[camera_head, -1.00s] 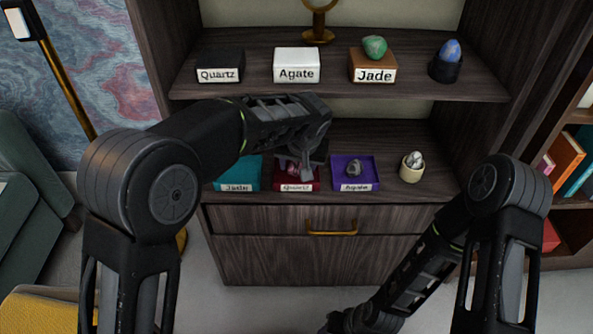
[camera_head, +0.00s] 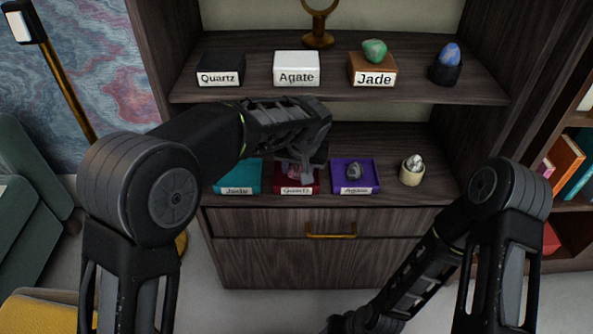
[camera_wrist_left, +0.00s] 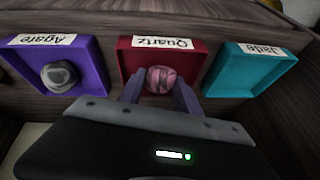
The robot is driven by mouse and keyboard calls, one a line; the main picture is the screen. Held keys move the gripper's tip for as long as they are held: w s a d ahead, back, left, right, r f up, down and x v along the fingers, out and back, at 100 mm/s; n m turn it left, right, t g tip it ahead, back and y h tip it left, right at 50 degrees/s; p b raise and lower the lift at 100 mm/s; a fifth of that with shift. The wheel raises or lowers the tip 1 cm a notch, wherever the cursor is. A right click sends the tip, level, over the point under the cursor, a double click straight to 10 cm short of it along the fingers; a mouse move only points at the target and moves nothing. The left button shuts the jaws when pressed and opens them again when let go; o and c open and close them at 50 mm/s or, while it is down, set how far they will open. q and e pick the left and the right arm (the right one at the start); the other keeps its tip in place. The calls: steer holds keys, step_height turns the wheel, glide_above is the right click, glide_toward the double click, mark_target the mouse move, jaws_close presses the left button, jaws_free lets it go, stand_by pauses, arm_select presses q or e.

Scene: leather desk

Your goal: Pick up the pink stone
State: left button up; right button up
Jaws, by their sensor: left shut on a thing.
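The pink stone (camera_wrist_left: 162,79) is round with darker streaks and sits at the red Quartz tray (camera_wrist_left: 183,55) in the left wrist view. My left gripper (camera_wrist_left: 160,90) is shut on the stone, one finger on each side of it. In the head view the left gripper (camera_head: 297,172) reaches down over the red tray (camera_head: 297,188), and its fingers mostly hide the stone. I cannot tell whether the stone still touches the tray. My right arm shows at the lower right of the head view, but its gripper is out of frame.
A teal Jade tray (camera_head: 240,177) and a purple Agate tray (camera_head: 354,173) holding a grey stone (camera_head: 354,171) flank the red tray. The upper shelf (camera_head: 335,93) overhangs close to my left arm.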

arm_select(q)
jaws_close()
steer(key=shift+r, duration=0.1)
steer(key=shift+s+d+r, duration=0.1)
steer(key=shift+s+r, duration=0.1)
steer(key=shift+r, duration=0.1)
steer(key=s+d+r+p, duration=0.1)
steer(key=s+r, duration=0.2)
steer(key=s, duration=0.3)
steer(key=s+d+r+p, duration=0.1)
steer(key=s+r+p, duration=0.1)
steer(key=s+r, duration=0.2)
steer(key=s, duration=0.3)
steer(key=shift+s+d+r, duration=0.15)
steer(key=shift+d, duration=0.15)
